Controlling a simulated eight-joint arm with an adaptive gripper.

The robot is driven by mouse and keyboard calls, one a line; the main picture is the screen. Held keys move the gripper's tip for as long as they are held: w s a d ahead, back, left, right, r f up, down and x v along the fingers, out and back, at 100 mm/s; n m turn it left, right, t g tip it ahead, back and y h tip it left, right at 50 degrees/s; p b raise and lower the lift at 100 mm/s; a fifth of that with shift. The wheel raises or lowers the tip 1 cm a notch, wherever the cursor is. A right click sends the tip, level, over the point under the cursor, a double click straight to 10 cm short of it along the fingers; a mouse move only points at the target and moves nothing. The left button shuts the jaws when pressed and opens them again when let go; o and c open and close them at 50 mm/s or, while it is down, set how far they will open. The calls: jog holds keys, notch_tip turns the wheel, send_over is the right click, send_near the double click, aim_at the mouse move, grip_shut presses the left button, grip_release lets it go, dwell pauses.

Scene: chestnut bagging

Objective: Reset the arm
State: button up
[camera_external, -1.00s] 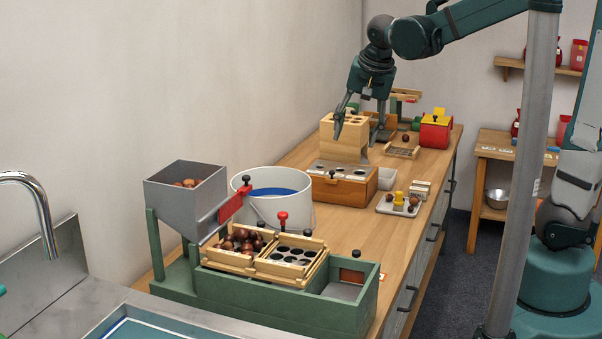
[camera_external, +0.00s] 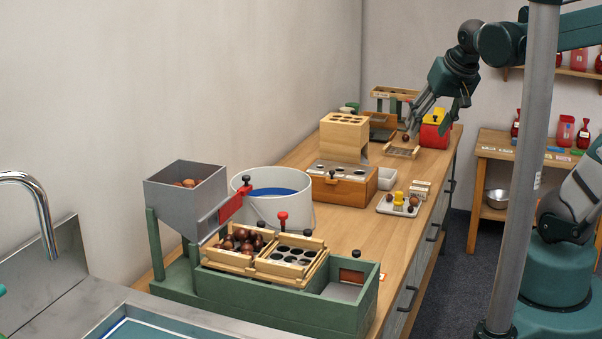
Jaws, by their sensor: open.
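My gripper (camera_external: 426,122) is open and hangs over the far right part of the wooden counter (camera_external: 375,232), its fingers pointing down and slightly left. I see nothing between its fingers. It is in front of the red box with a yellow lid (camera_external: 432,138), which it partly hides. A slatted wooden rack (camera_external: 402,152) lies below and left of it. A single chestnut (camera_external: 405,138) shows beside the fingertips; I cannot tell whether they touch.
In front are a white bucket (camera_external: 270,212), a grey hopper (camera_external: 187,205) and a green stand (camera_external: 262,312). A side table (camera_external: 493,154) carries red bags. A grey post (camera_external: 523,170) stands before my arm.

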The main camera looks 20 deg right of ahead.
jog(key=s+d+f+n+t, duration=0.1)
jog(key=s+d+n, duration=0.1)
jog(key=s+d, duration=0.3)
jog(key=shift+s+h, duration=0.3)
jog(key=shift+s, duration=0.1)
jog(key=shift+d, duration=0.1)
dwell(0.9)
